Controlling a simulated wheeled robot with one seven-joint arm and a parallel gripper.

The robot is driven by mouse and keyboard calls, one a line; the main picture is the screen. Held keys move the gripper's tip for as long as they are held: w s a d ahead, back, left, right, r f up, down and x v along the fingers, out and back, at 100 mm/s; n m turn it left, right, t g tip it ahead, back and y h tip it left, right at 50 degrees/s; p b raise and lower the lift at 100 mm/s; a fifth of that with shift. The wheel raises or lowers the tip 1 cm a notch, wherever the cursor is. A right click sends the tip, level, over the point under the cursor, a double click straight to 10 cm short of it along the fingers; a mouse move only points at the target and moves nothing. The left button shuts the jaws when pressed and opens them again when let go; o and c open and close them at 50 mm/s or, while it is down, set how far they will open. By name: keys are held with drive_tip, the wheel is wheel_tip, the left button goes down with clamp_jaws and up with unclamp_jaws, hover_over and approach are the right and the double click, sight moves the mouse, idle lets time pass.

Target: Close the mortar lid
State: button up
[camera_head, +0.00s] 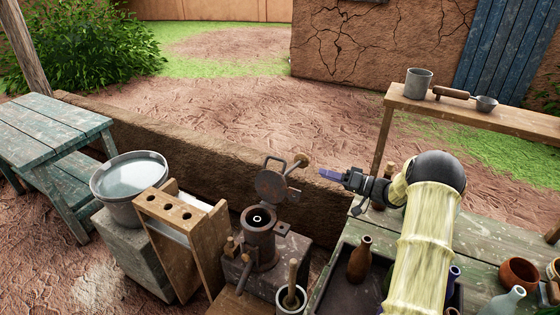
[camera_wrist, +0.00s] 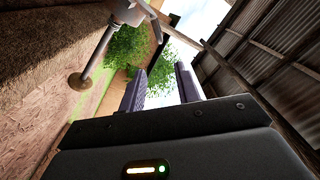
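The mortar (camera_head: 259,240) is a rusty metal cylinder on a dark block, its mouth showing a pale ring inside. Its lid (camera_head: 270,184) is a round rusty plate, standing raised and tilted open above the mouth. A lever with a brown knob (camera_head: 301,160) extends from the lid to the upper right. The knob also shows in the wrist view (camera_wrist: 79,81), left of the fingers, with a grey metal bar. My gripper (camera_head: 324,174) is just right of the knob, apparently not touching it. In the wrist view its two dark fingers (camera_wrist: 160,76) are apart with nothing between them.
A wooden rack (camera_head: 165,207) and a water bucket (camera_head: 130,182) stand left of the mortar. A pestle cup (camera_head: 291,298) and brown bottle (camera_head: 360,258) are near in front. A low mud wall (camera_head: 215,148) runs behind. A shelf (camera_head: 470,115) holds a mug and ladle.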

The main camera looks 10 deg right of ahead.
sight(280, 160)
drive_tip(key=p+x, duration=0.3)
drive_tip(key=x, duration=1.4)
drive_tip(key=shift+w+a, duration=0.1)
clamp_jaws()
